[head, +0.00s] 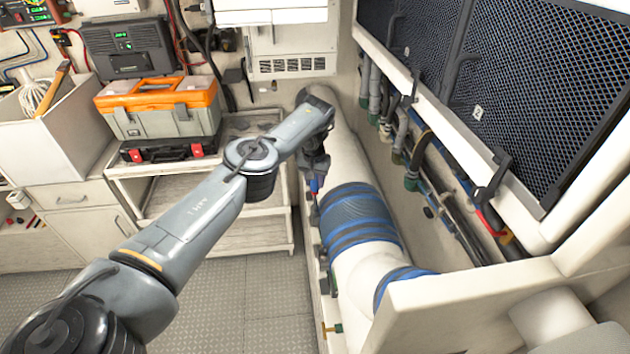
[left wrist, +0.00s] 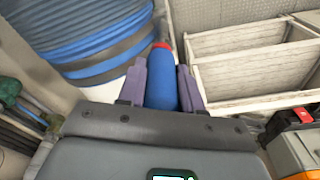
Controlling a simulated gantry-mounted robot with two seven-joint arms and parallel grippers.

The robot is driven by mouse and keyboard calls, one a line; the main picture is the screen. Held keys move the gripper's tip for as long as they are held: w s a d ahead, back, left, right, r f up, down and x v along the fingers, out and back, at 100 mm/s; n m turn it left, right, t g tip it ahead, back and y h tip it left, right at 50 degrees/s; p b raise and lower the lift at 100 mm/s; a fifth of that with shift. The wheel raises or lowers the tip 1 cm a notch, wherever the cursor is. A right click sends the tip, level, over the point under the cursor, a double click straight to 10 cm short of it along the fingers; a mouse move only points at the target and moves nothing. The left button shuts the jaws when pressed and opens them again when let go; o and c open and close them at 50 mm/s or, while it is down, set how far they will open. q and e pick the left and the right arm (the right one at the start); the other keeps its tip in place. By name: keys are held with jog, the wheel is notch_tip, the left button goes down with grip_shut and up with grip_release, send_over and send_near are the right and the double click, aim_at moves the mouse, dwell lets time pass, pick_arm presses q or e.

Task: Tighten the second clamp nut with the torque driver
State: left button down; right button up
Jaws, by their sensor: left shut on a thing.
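My left gripper (head: 314,178) reaches down beside the left side of a thick white pipe. It is shut on the torque driver, which has a blue body (left wrist: 160,82) and a red end. The driver also shows small below the gripper in the head view (head: 314,187). The blue ribbed hose (head: 355,212) is wrapped around the white pipe (head: 358,268), just right of the driver. A dark clamp band (left wrist: 105,64) circles the hose in the left wrist view. I cannot make out the clamp nut or whether the driver touches it. My right gripper is not in view.
A white shelf unit (head: 252,218) stands left of the pipe, with an orange-lidded toolbox (head: 160,105) on it. A white panel (head: 470,300) stands in front at right. Several hoses run along the right wall below mesh lockers (head: 535,90). The grey floor (head: 255,300) is clear.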

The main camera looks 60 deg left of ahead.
pick_arm(q)
jog(key=shift+f+n+b, duration=0.15)
jog(key=shift+n+b, duration=0.95)
jog(key=shift+b, duration=0.15)
jog(key=shift+n+b, duration=0.7)
jog(key=shift+b, duration=0.05)
jog(key=shift+r, duration=0.2)
jog(key=shift+n+g, duration=0.3)
jog(key=shift+n, duration=1.7)
jog(key=shift+p, duration=0.4)
jog(key=shift+f+b, duration=0.85)
jog(key=shift+f, duration=0.3)
jog(key=shift+r, duration=0.1)
